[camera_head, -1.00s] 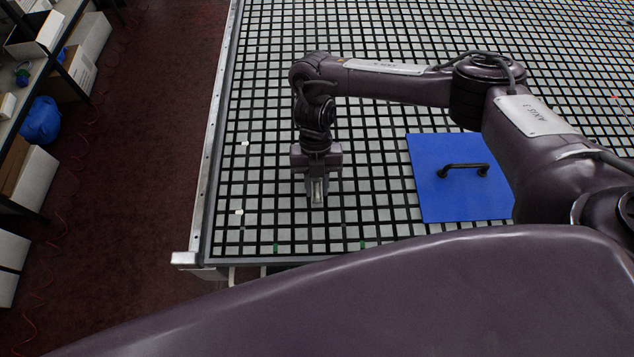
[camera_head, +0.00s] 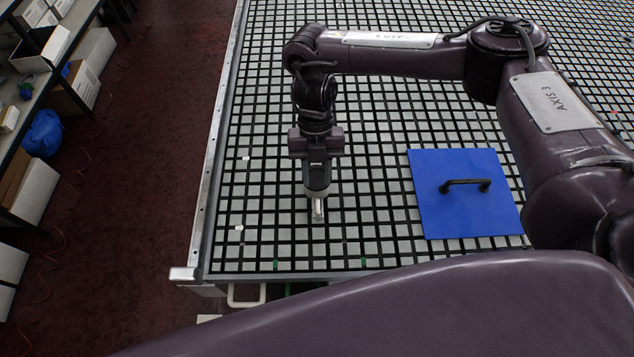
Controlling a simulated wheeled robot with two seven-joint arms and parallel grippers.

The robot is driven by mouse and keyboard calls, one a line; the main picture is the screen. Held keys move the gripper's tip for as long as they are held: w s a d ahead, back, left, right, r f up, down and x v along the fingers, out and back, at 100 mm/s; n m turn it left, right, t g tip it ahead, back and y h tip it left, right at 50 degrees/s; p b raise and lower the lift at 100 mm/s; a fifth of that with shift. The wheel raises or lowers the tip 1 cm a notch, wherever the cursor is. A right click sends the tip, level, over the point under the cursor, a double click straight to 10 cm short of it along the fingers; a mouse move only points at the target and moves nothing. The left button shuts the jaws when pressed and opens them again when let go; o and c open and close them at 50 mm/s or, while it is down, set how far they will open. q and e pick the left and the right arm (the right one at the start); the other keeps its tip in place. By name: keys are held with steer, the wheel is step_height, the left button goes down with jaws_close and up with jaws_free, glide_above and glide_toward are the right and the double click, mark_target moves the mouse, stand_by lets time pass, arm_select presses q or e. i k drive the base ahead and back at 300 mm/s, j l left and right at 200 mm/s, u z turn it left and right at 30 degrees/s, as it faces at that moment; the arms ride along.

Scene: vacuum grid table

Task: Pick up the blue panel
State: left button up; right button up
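The blue panel (camera_head: 455,215) is a flat square with a black bar handle (camera_head: 465,184) on its top. It lies flat on the grid table (camera_head: 380,247), near the front edge and right of the middle of the view. My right gripper (camera_head: 317,212) points down over the table to the left of the panel, clearly apart from it and holding nothing that I can see. Its fingers show as one narrow pale shape, so their opening is unclear. My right arm passes behind the panel and along its right side, close to its right edge in the picture. My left gripper is out of view.
The grid surface around the panel and under my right gripper is clear, apart from small white and green marks. A metal rail (camera_head: 214,165) edges the table's left side. Shelves with boxes and a blue container (camera_head: 42,133) stand at the far left, across dark red floor.

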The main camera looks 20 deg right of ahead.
mark_target(461, 193)
steer(key=k, duration=1.5)
